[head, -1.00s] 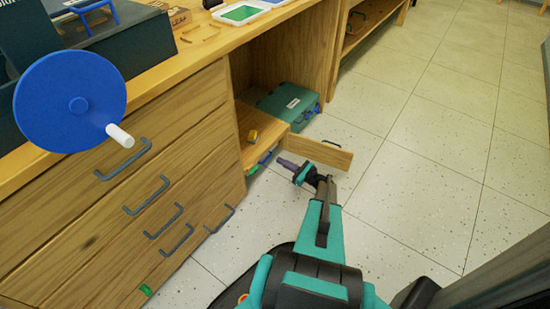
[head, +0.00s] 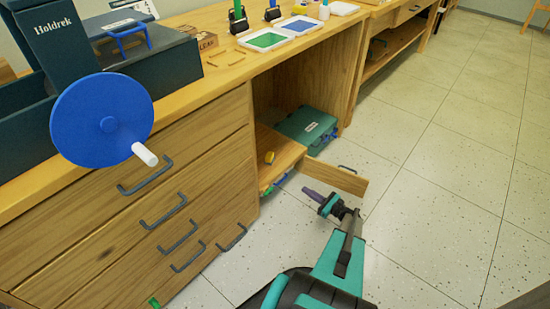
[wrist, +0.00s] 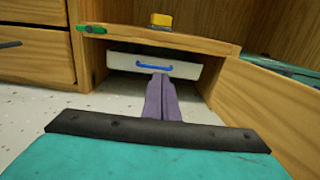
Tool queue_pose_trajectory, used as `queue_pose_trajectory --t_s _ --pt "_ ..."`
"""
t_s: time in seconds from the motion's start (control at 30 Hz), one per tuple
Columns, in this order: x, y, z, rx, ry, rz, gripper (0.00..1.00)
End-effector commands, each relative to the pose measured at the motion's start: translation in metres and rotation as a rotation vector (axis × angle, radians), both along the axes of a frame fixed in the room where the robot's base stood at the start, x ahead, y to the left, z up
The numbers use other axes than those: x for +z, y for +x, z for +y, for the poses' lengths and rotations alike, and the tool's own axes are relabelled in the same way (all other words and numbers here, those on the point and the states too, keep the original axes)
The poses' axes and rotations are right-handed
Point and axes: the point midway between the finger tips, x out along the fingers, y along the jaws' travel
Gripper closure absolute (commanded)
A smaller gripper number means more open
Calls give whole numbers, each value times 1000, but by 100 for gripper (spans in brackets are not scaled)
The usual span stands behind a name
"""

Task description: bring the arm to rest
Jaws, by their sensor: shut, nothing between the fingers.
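My gripper (head: 311,194) is low over the floor, in front of the open bay of the wooden cabinet, with its purple fingers pointing toward it. In the wrist view the purple fingers (wrist: 160,100) lie together, shut and empty. They point at a white box front with a blue handle (wrist: 154,66) under a wooden shelf board (wrist: 190,43). Whether they touch it I cannot tell. My arm reaches in from the bottom of the head view.
A wooden panel (head: 337,178) stands out close beside my gripper. A yellow object (head: 269,157) sits on the low board, and a teal case (head: 306,125) lies behind. Closed drawers (head: 180,200) with dark handles are at left. The tiled floor (head: 450,190) at right is clear.

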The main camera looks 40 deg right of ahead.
Motion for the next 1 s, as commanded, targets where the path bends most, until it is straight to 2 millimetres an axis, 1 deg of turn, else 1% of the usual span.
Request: queue_pose_trajectory --t_s 0.13,0.23,0.27,0.37,0.47,0.5,0.57,0.6,0.67,0.7,0.77,0.8,0.87,0.9,0.97,1.0 --pt "1 1 2 4 -1 2 100" --pt "4 5 11 22 -12 10 100" --pt "5 6 16 31 -17 14 100" --pt "11 15 41 82 -45 37 100" --pt "19 25 77 160 -90 69 100" --pt "22 29 94 197 -111 84 100" --pt "26 34 121 257 -147 106 100" --pt "29 37 139 298 -171 121 100" --pt "33 39 165 359 -209 141 100" --pt "35 40 182 399 -233 153 100" --pt "38 40 206 458 -270 170 100" --pt "41 39 221 497 -295 180 100" --pt "45 38 243 554 -331 193 100" --pt "47 36 258 593 -355 201 100" --pt "51 33 279 651 -390 212 100" --pt "54 30 293 690 -415 218 100"
